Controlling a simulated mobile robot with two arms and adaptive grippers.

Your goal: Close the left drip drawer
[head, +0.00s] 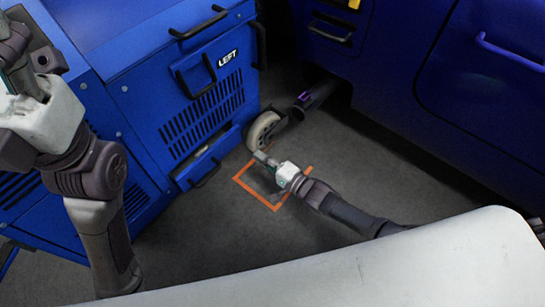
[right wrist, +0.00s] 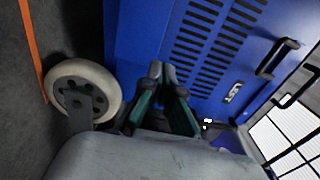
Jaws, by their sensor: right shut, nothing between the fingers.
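The blue cabinet (head: 150,110) carries a LEFT label above its vent slots; it also fills much of the right wrist view (right wrist: 130,30).
A pale caster wheel (head: 263,130) stands beside my right gripper; it also shows in the right wrist view (right wrist: 83,97). An orange square outline (head: 257,193) marks the grey floor. A dark blue body (head: 420,70) stands at the right.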

